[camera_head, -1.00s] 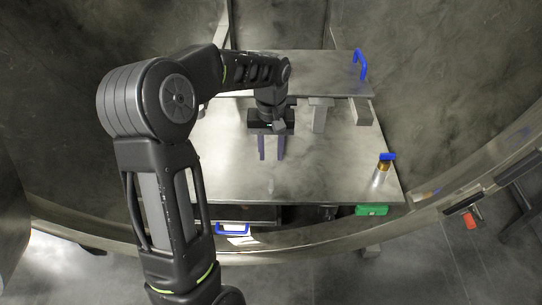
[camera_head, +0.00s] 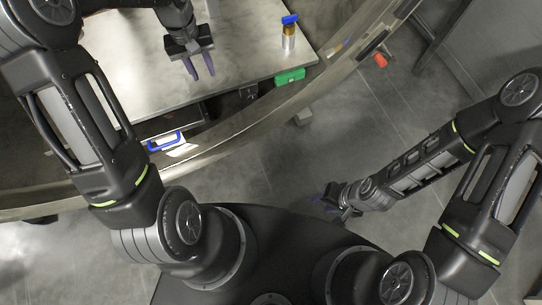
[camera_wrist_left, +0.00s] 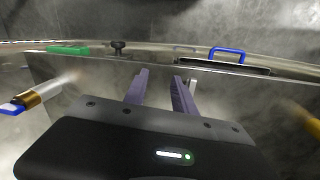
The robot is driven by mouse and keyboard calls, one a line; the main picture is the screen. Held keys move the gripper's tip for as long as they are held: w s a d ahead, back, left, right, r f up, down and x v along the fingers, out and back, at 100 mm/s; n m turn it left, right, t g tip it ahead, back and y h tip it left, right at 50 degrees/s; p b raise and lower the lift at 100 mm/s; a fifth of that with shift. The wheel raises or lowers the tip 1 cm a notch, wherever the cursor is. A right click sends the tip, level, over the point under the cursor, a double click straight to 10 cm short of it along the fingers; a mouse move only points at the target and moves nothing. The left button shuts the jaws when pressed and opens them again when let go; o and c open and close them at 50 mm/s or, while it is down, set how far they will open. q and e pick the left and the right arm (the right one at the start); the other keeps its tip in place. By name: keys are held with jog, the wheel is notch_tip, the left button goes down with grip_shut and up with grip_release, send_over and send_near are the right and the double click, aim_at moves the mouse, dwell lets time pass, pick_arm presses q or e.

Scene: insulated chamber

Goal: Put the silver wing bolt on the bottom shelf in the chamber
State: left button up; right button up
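I cannot make out a silver wing bolt in either view. My left gripper (camera_head: 201,66) is over the metal worktop (camera_head: 245,55) in the chamber, its two purple fingers apart and nothing between them. The fingers also show in the left wrist view (camera_wrist_left: 160,90), spread over the worktop. My right gripper (camera_head: 328,200) hangs outside the chamber above the floor; it is small and I cannot tell whether it is open. A dark space lies under the worktop's front edge; its inside is mostly hidden.
A blue-topped cylinder with a gold band (camera_head: 289,35) stands on the worktop's right side. A green box (camera_head: 290,76) sits at the front edge. A blue handle (camera_head: 165,140) is at the front left. The curved chamber rim (camera_head: 255,117) runs between the worktop and my base.

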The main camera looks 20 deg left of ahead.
pick_arm(q)
jog(key=s+d+f+m+h, duration=0.2)
jog(key=s+d+f, duration=0.1)
jog(key=d+f, duration=0.9)
jog(key=s+d+f+m, duration=0.1)
jog(key=s+d+f, duration=0.4)
jog(key=s+d, duration=0.2)
jog(key=s+d+f+m+h, duration=0.1)
jog(key=s+d+f, duration=0.4)
jog(key=s, duration=0.5)
jog(key=shift+s+d+f, duration=0.15)
jog(key=shift+d, duration=0.75)
jog(key=shift+a, duration=0.1)
